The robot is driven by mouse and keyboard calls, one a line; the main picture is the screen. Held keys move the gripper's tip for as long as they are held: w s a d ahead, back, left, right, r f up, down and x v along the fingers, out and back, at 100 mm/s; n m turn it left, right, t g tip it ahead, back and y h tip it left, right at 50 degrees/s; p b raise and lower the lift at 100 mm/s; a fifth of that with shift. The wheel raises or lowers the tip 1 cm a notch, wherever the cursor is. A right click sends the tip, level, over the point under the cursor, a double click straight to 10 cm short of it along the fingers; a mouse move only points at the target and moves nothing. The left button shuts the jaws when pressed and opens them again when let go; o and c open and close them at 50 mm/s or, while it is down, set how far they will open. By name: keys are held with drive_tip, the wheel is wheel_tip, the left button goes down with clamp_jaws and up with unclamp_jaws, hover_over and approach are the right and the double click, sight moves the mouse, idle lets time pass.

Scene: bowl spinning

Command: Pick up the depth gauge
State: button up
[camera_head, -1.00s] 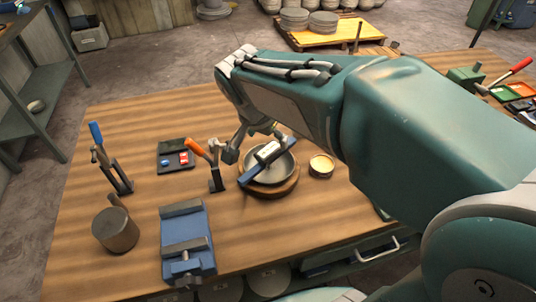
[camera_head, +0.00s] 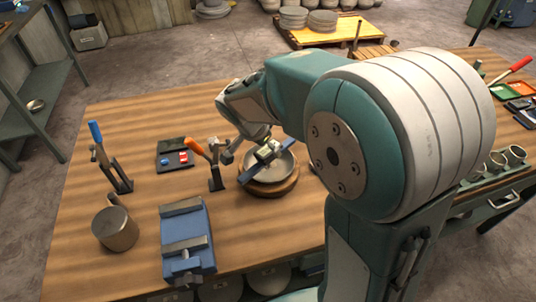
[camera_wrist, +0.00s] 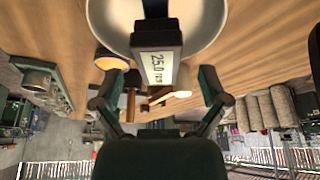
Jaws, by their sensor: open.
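The depth gauge (camera_head: 257,162) is a blue bar with a small display housing, lying across a grey metal bowl (camera_head: 285,172) in the head view. The bowl sits on a round wooden base (camera_head: 272,191). In the wrist view the gauge's display (camera_wrist: 159,68) reads about 25.0, with the pale bowl (camera_wrist: 205,25) behind it. My gripper (camera_wrist: 160,76) is open, one finger on each side of the display housing, with gaps visible. In the head view my gripper is just above and behind the gauge, its fingers partly hidden.
An orange-handled tool (camera_head: 214,165) stands just left of the bowl. A blue vise (camera_head: 187,238), a grey cylinder (camera_head: 115,229), a blue-handled tool (camera_head: 108,160) and a small black tray (camera_head: 173,161) are further left. The table front between vise and arm is clear.

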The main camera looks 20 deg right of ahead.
drive_tip(key=shift+x, duration=1.05)
drive_tip(key=shift+c, duration=0.3)
clamp_jaws()
